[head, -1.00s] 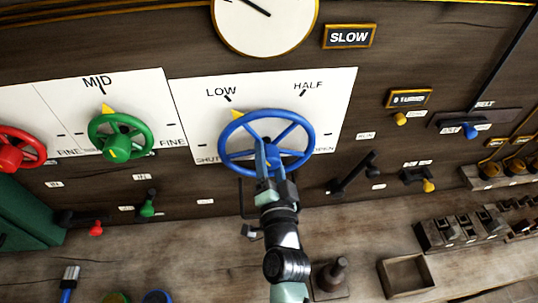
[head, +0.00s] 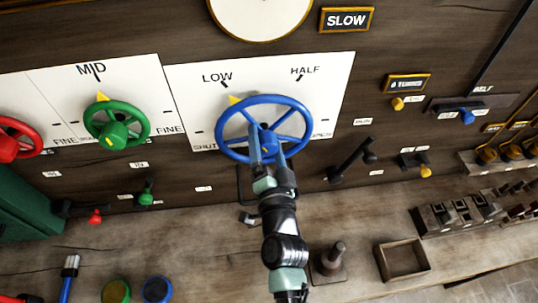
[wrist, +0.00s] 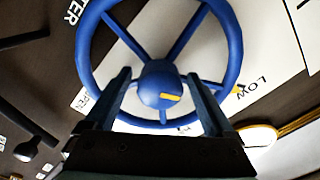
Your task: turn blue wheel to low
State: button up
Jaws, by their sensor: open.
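The blue wheel (head: 290,101) is mounted on a white plate (head: 335,75) marked SHUT, LOW, HALF and OPEN; LOW and HALF read clearly. A yellow pointer (head: 235,99) at its upper-left rim sits just below the LOW tick. My gripper (head: 263,146) is in front of the wheel's hub and hides part of it and the lower spokes. In the wrist view my gripper (wrist: 163,98) is open, its two fingers on either side of the blue hub (wrist: 158,86), which has a yellow mark. I cannot tell whether the fingers touch it.
A green wheel (head: 117,126) and a red wheel (head: 12,141) are to the left. A black lever (head: 350,161) is close on the lower right. Below is a wooden bench with a small open box (head: 425,262) and a dark peg (head: 332,258).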

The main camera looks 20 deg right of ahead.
jog(key=b+v, duration=0.3)
jog(key=v, duration=0.9)
jog(key=shift+s, duration=0.4)
